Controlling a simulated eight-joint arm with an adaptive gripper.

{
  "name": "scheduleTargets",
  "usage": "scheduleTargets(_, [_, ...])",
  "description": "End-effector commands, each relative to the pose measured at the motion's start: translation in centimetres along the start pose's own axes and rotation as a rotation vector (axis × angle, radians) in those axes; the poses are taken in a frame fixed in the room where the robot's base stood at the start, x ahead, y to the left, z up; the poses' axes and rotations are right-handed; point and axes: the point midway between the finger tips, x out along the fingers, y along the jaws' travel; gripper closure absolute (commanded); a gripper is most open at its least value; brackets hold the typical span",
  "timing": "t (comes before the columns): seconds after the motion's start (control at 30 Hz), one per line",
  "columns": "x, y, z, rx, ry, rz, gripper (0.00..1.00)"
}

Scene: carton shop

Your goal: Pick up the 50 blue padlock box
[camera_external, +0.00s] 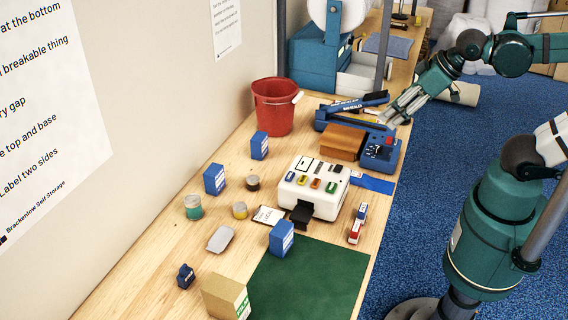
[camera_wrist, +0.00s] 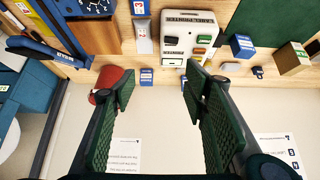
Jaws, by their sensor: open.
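Three blue boxes with white labels stand on the wooden bench: one near the red bucket (camera_external: 260,145), one nearer the wall (camera_external: 214,179), and one by the green mat (camera_external: 281,238). I cannot read which is the 50 padlock box. In the wrist view one blue box (camera_wrist: 242,45) is beside the mat and another (camera_wrist: 146,76) shows between my fingers. A small dark blue padlock-like item (camera_external: 186,276) sits at the near left. My gripper (camera_external: 387,117) is open and empty over the far right of the bench, apart from the boxes; its spread fingers (camera_wrist: 158,82) frame the wrist view.
A white label printer (camera_external: 315,187) stands mid-bench. A blue sealer (camera_external: 380,150) and brown block (camera_external: 342,141) are behind it. Small tins (camera_external: 194,207), a grey item (camera_external: 221,239) and a cardboard box (camera_external: 226,297) lie to the left. The green mat (camera_external: 305,285) is clear.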

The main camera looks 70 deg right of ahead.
Motion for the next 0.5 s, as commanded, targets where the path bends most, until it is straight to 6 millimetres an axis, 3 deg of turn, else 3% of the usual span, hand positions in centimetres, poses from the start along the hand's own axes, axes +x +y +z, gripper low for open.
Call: scheduleTargets(0.5, [0.5,-1.0,-1.4,-0.067,-0.029,-0.015,0.55])
